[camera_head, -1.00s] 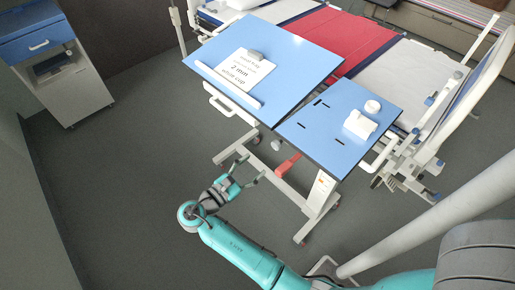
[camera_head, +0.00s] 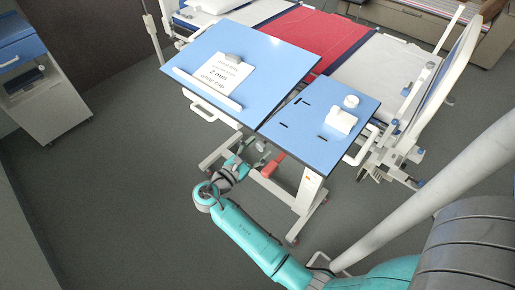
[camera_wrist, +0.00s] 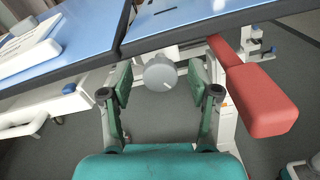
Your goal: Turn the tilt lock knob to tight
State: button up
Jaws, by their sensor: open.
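The tilt lock knob (camera_wrist: 160,72) is a round grey-white knob under the blue overbed table (camera_wrist: 180,22). It has a small white mark on its face, pointing to the lower right in the wrist view. My gripper (camera_wrist: 161,84) is open, with one finger on each side of the knob and a visible gap to both pads. In the head view my gripper (camera_head: 250,160) is at the table's near edge, by the joint between the two tops. The knob is too small to make out clearly there.
A red handle or pedal (camera_wrist: 262,100) sticks out just right of my gripper. A clipboard card (camera_head: 220,77) lies on the left top; a white cup-like item (camera_head: 341,120) and a round lid (camera_head: 351,101) are on the right one. The floor in front is clear.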

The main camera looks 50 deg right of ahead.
jog(key=c, duration=1.2)
jog(key=shift+o, duration=0.2)
jog(key=shift+m, duration=0.4)
jog(key=m, duration=0.5)
jog(key=shift+f+m, duration=0.1)
jog(key=shift+m, duration=0.2)
jog(key=m, duration=0.5)
jog(key=shift+s, duration=0.1)
jog(key=m, duration=0.6)
jog(key=shift+f+m, duration=0.15)
jog(key=shift+m, duration=0.25)
jog(key=m, duration=0.5)
jog(key=shift+f+m, duration=0.1)
jog(key=shift+m, duration=0.3)
